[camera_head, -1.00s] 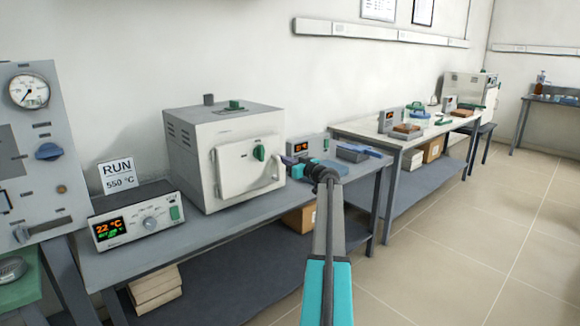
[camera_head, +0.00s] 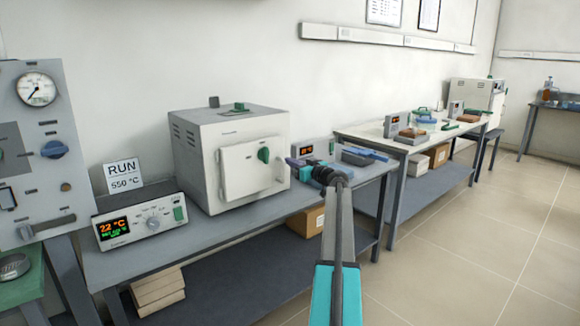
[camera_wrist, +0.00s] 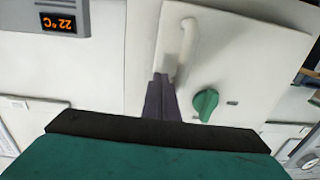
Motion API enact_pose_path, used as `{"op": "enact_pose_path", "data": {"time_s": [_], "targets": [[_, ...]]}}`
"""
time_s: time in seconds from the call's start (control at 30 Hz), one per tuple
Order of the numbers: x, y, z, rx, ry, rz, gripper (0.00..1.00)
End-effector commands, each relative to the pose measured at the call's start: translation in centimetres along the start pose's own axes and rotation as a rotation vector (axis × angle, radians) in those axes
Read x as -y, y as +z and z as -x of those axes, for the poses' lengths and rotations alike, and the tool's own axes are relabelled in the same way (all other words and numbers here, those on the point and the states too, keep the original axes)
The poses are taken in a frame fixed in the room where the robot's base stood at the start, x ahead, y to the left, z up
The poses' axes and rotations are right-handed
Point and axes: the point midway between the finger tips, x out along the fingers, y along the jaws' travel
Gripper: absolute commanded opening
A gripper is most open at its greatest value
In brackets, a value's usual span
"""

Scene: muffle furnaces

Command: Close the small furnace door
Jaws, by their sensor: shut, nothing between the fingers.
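The small furnace (camera_head: 205,150) is a pale box on the bench. Its white door (camera_head: 240,172) lies across the front, looking flush or nearly so; I cannot tell whether a thin gap is left. The door carries a green knob (camera_head: 263,155), also in the wrist view (camera_wrist: 206,104), and a pale bar handle (camera_wrist: 188,45). My gripper (camera_head: 289,162) is at the door's right edge. In the wrist view its dark fingers (camera_wrist: 161,78) are together and empty, beside the lower end of the handle; contact is unclear.
A controller (camera_head: 140,222) reading 22 °C stands left of the furnace, with a RUN 550 °C card (camera_head: 124,175) behind it. A small display unit (camera_head: 308,150) and a blue-grey tray (camera_head: 362,156) lie right of the furnace. The floor at right is clear.

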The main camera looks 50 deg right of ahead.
Motion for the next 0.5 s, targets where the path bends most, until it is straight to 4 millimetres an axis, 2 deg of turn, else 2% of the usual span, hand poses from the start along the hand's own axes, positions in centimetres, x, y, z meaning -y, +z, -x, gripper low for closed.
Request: {"op": "enact_pose_path", "data": {"time_s": [0.13,0.5], "targets": [[0.3,0.5,1.5,0.002,-0.001,0.002,0.0],[0.4,0.3,7.1,0.005,0.001,0.001,0.0]]}}
